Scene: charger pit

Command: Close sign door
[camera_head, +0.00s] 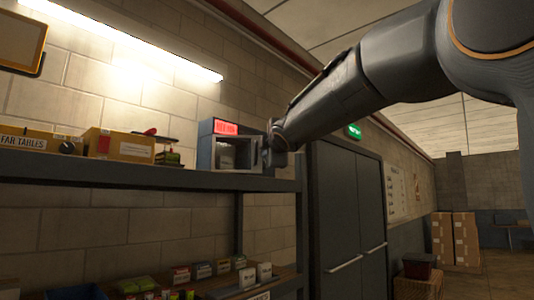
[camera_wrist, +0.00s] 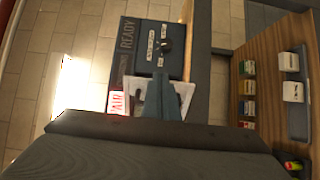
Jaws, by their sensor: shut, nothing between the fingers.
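The sign box (camera_head: 203,150) stands on the upper shelf against the wall, with a lit red sign (camera_head: 225,127) along its top. Its front below the sign looks open, showing a pale interior (camera_head: 226,155). The red sign also shows in the wrist view (camera_wrist: 118,101). A dark panel lettered READY (camera_wrist: 150,30), with small labels and a knob, lies beside it; it may be the swung-out door, but I cannot be sure. My gripper (camera_wrist: 165,92) is shut and empty, in front of the box opening. In the head view my gripper (camera_head: 272,142) is at the box's right side. Contact cannot be told.
The upper shelf (camera_head: 130,176) carries yellow boxes (camera_head: 122,145) to the left. A lower shelf (camera_head: 225,287) holds several small boxes. A dark cabinet (camera_head: 345,215) stands to the right. A lit tube lamp (camera_head: 130,42) is on the wall above.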

